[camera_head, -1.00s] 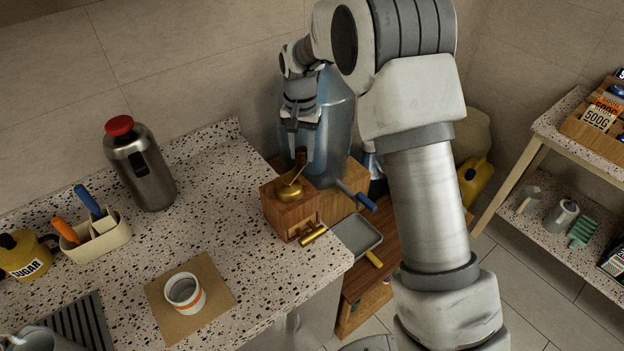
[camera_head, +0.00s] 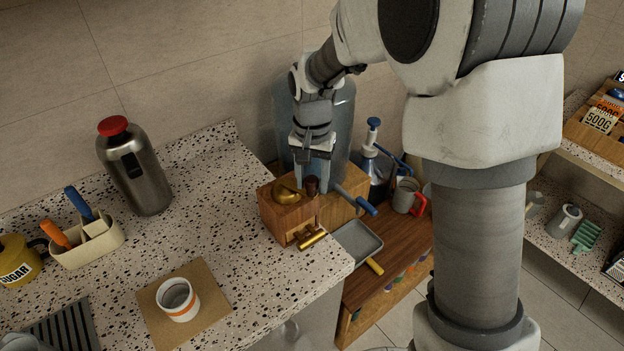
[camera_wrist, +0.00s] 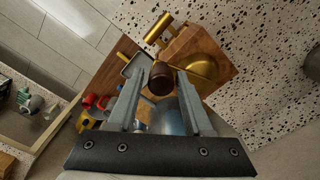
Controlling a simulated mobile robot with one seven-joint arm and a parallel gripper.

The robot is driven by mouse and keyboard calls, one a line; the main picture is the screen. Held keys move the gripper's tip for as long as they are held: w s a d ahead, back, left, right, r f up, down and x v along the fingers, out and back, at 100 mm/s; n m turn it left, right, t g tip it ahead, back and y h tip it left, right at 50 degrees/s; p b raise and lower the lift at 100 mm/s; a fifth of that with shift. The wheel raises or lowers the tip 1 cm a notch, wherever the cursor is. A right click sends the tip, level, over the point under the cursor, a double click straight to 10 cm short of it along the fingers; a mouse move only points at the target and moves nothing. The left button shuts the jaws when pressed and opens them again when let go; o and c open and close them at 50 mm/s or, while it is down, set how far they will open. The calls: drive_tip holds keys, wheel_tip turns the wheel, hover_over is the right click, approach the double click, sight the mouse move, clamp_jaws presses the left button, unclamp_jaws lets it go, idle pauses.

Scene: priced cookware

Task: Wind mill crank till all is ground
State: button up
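The mill is a wooden box (camera_head: 284,216) with a brass dome (camera_head: 287,193) on top, near the counter's right edge. A dark brown crank knob (camera_head: 311,186) stands at the right of the dome. My gripper (camera_head: 313,180) points down at the knob. In the wrist view, the knob (camera_wrist: 160,79) sits between the fingertips of my gripper (camera_wrist: 161,72), close against both. The brass dome also shows in the wrist view (camera_wrist: 196,72). A brass cylinder (camera_head: 312,239) is at the mill's front. The inside of the mill is hidden.
A large blue-tinted bottle (camera_head: 343,115) stands close behind the mill. A grey dustpan-like tray (camera_head: 357,243) lies to its right on a lower wooden cabinet (camera_head: 393,239). A white cup (camera_head: 178,299) on a brown mat and a red-capped flask (camera_head: 134,165) stand on the counter to the left.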

drive_tip(key=o, duration=0.4)
wheel_tip(320, 180, up, 7)
drive_tip(key=p, duration=0.5)
idle(0.4)
wheel_tip(320, 180, up, 17)
drive_tip(key=s+d+f+n+t+b, duration=0.1)
drive_tip(key=s+d+f+t, duration=0.1)
drive_tip(key=s+d, duration=0.5)
drive_tip(key=s+d+f+n+t+b, duration=0.1)
drive_tip(key=s+d, duration=0.5)
drive_tip(key=s, duration=0.7)
wheel_tip(320, 180, down, 3)
drive_tip(key=n+t, duration=0.1)
drive_tip(key=t, duration=0.1)
drive_tip(key=shift+s+d+r+t, duration=0.2)
drive_tip(key=shift+s+d+t, duration=0.1)
drive_tip(key=shift+s+d, duration=0.05)
